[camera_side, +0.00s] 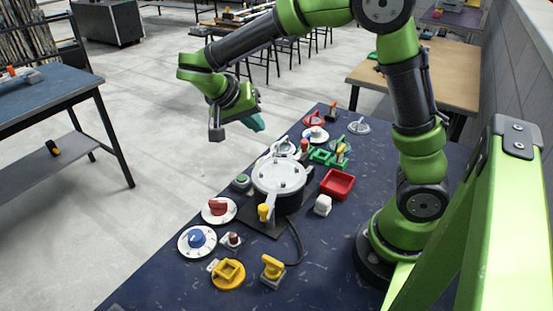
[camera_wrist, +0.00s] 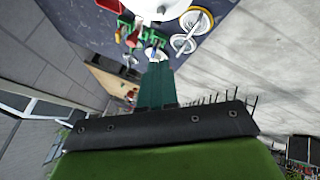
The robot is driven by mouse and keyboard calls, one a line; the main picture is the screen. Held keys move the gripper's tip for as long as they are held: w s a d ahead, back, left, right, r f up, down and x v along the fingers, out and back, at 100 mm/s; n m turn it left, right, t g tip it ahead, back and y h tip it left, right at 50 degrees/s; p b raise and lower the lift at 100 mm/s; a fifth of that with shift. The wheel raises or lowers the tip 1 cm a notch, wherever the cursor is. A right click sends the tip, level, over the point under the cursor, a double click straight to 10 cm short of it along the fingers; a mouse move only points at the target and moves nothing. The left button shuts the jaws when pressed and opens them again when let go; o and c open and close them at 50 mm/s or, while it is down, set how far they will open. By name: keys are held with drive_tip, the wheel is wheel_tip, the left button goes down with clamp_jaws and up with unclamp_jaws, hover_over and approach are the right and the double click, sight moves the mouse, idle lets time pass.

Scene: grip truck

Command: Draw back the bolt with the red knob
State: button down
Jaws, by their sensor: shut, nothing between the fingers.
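My gripper (camera_side: 256,124) is in the air at the left far side of the blue table, above and apart from the things on it. Its teal fingers (camera_wrist: 156,82) are together and empty. I cannot surely tell which red part is the bolt's knob. A small dark red knob (camera_side: 233,239) stands on a white square base near the front left. A larger red knob (camera_side: 217,207) sits on a round white dial. Another small red part (camera_side: 304,145) shows behind the pot, partly hidden. A red handle (camera_side: 315,118) is at the table's far end.
Open floor lies left of the table.

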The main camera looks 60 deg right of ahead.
sight(304, 143)
drive_tip(key=shift+d+f, duration=0.1)
drive_tip(key=s+d+f, duration=0.5)
drive_tip(key=d+f, duration=0.2)
drive_tip(key=d, duration=0.1)
drive_tip(key=shift+f, duration=0.4)
drive_tip(key=shift+d, duration=1.6)
drive_tip(key=shift+w, duration=0.1)
